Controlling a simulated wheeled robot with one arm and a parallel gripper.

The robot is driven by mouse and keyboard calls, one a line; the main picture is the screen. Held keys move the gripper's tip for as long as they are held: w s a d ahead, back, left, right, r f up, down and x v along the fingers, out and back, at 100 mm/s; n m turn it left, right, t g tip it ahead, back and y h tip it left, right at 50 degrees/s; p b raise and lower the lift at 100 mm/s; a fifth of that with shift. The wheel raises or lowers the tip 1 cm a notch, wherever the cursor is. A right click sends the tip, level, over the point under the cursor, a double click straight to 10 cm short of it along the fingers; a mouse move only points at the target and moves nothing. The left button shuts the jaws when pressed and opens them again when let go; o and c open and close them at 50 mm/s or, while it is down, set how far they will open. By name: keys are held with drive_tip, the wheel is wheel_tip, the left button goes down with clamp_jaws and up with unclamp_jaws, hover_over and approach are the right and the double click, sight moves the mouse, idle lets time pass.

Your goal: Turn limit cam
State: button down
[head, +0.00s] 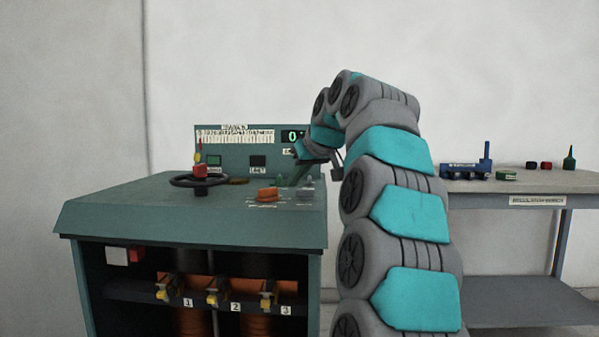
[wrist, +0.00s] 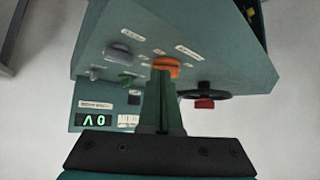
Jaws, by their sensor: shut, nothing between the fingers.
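The green console (head: 120,215) carries several controls on its top. An orange knob (head: 267,194) sits near the middle; it also shows in the wrist view (wrist: 168,64). A grey knob (wrist: 119,50) and a green lever (wrist: 131,78) are beside it. I cannot tell from the small labels which control is the limit cam. My gripper (head: 292,183) is shut and empty, pointing down over the console top, just behind and right of the orange knob. In the wrist view its fingertips (wrist: 162,70) overlap the knob's near edge; contact cannot be told.
A black handwheel (head: 183,181) with a red knob (head: 200,171) stands at the left of the console top. The upright back panel has a lit green display (head: 293,136) and a dark small screen (head: 257,161). A grey bench (head: 500,187) with small parts stands right.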

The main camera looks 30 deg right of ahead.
sight(274, 196)
drive_tip(key=x, duration=0.5)
drive_tip(key=shift+w+f, duration=0.15)
drive_tip(key=shift+w+p, duration=0.6)
drive_tip(key=shift+w, duration=1.45)
